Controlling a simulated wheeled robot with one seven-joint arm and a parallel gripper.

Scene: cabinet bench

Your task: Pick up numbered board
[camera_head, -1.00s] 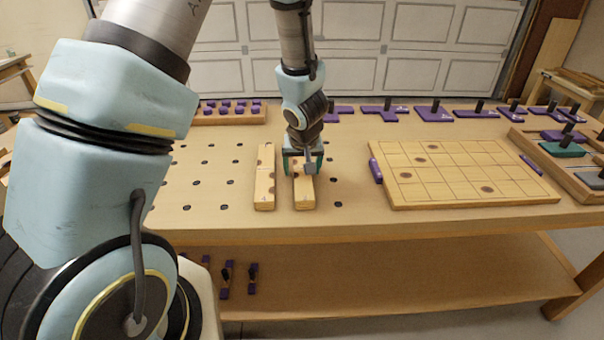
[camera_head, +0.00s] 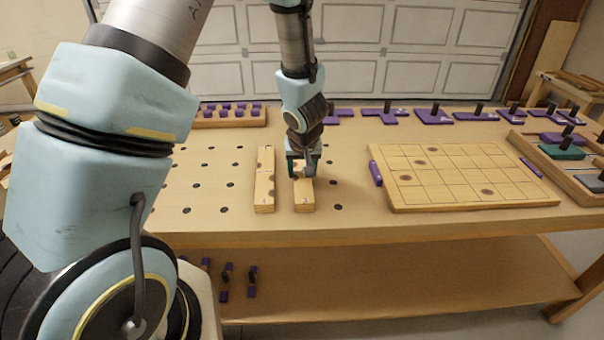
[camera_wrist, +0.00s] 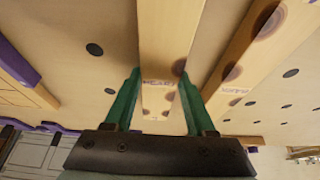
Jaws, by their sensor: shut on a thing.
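A narrow light-wood numbered board (camera_head: 304,197) lies lengthwise on the bench. My gripper (camera_head: 303,172) is over its far part, pointing down. In the wrist view the green fingers of my gripper (camera_wrist: 158,100) stand on both sides of the board (camera_wrist: 165,45), which carries dark print and a dark round mark. The gripper is shut on this board. A second similar board (camera_head: 265,190) lies just to its left, apart from it; it also shows in the wrist view (camera_wrist: 250,60), at the right. I cannot tell whether the held board is off the bench.
A wooden grid board (camera_head: 460,175) with purple side pieces lies to the right. Purple pieces with black knobs (camera_head: 434,115) line the back. A rack of purple pegs (camera_head: 228,117) stands at the back left. The bench top has dark holes. A lower shelf (camera_head: 400,285) is below.

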